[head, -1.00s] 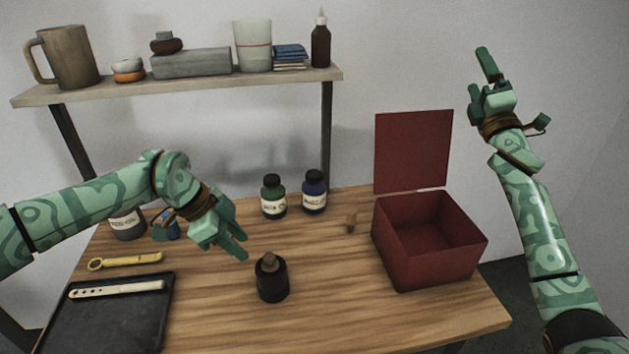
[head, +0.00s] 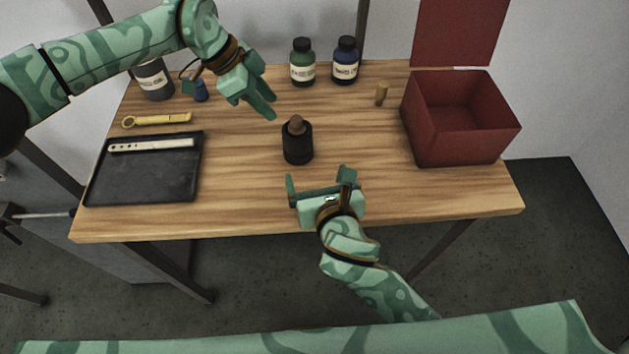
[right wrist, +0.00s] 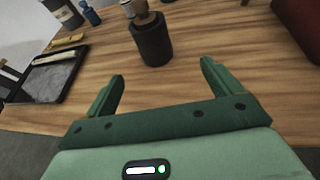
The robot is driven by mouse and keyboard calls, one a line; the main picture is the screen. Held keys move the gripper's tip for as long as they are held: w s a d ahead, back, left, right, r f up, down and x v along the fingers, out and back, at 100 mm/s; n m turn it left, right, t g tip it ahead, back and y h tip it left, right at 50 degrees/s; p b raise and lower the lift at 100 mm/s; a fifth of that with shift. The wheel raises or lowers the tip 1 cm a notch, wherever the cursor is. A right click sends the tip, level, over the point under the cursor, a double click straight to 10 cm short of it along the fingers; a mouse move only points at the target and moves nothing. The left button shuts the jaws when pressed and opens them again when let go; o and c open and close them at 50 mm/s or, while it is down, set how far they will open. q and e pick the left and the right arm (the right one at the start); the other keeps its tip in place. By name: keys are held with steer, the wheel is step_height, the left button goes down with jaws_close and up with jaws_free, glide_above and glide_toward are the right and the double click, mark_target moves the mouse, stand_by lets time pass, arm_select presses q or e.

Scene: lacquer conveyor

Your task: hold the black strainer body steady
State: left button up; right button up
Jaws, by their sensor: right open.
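The black strainer body (head: 298,150) stands upright on the wooden table, with a brown, rounded piece (head: 296,125) in its top. It also shows in the right wrist view (right wrist: 152,44), ahead of my right gripper. My right gripper (head: 317,178) is open and empty at the table's front side, its two fingers apart and pointing toward the body without touching it. My left gripper (head: 270,108) hangs just behind and left of the body, apart from it. Whether its fingers are parted is unclear from this angle.
A black tray (head: 110,185) with a pale, holed strip (head: 150,145) lies at left, a yellow tool (head: 157,120) behind it. Green (head: 303,70) and blue (head: 345,68) bottles stand at the back. A cork-like piece (head: 381,94) and an open red box (head: 460,140) are at right.

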mark_target(298, 148)
steer(key=shift+s+a+f, duration=0.15)
steer(key=shift+s+a, duration=0.25)
steer(key=shift+s, duration=0.1)
steer(key=shift+w+a+f+n, duration=0.1)
steer(key=shift+f+n, duration=0.05)
steer(key=shift+n, duration=0.15)
steer(key=x, duration=1.5)
steer(key=shift+w+a+f, duration=0.1)
steer(key=shift+w+f, duration=0.15)
steer(key=shift+f, duration=0.05)
